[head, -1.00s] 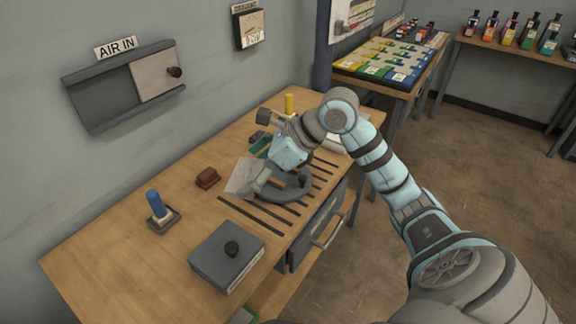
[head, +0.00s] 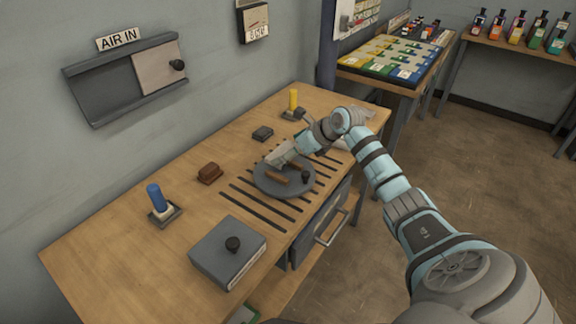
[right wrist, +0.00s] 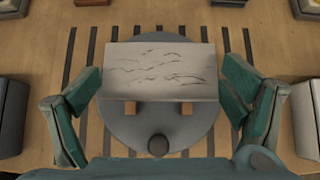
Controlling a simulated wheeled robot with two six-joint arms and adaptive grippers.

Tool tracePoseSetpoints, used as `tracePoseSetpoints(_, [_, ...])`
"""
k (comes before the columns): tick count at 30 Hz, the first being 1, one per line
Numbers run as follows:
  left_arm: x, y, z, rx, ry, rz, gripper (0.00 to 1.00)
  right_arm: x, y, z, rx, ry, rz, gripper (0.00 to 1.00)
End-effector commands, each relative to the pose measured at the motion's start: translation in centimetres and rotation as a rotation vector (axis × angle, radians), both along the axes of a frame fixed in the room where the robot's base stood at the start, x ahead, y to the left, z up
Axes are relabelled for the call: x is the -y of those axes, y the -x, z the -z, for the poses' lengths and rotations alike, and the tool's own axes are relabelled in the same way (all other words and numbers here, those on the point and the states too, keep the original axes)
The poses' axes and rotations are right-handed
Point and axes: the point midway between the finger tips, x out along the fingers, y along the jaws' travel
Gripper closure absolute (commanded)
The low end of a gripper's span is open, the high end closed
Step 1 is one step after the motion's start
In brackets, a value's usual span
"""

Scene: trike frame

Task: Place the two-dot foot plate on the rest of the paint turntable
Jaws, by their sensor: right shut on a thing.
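My right gripper (right wrist: 160,82) is shut on the pale, scratched foot plate (right wrist: 160,72), with a green finger at each side edge. No dots show on the face I see. In the right wrist view the plate covers the far part of the round grey turntable (right wrist: 160,140). Two brown rest blocks (right wrist: 130,108) stick out from under its near edge; I cannot tell whether it touches them. My left gripper is not in view.
The turntable stands on the bench's slotted area, with a dark knob (head: 305,176) at its edge. A grey box (head: 222,252), a blue-handled tool (head: 155,197), a brown block (head: 210,172) and a yellow-topped thing (head: 293,99) stand around it. The bench's left end is clear.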

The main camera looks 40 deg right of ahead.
Motion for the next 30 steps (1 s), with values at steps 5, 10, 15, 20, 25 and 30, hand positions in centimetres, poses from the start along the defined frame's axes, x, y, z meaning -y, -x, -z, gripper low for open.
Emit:
tracePoseSetpoints(5, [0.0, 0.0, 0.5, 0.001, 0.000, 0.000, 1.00, 0.0, 0.0, 3.1, -0.002, -0.002, 0.001, 0.52])
tracePoseSetpoints(10, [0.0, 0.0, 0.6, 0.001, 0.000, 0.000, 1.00, 0.0, 0.0, 4.4, 0.001, 0.000, 0.001, 0.52])
tracePoseSetpoints(15, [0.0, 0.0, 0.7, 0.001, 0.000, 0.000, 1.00, 0.0, 0.0, 4.4, 0.001, 0.000, 0.001, 0.52])
tracePoseSetpoints(20, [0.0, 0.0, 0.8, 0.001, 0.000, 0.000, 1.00, 0.0, 0.1, 4.7, 0.000, 0.000, 0.001, 0.00])
tracePoseSetpoints(25, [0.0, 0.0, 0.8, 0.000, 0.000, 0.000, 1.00, 0.0, 0.1, 4.6, 0.000, 0.000, 0.001, 0.00])
tracePoseSetpoints(30, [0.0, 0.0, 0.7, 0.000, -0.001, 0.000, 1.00, 0.0, 0.1, 4.5, 0.000, 0.000, 0.001, 0.00])
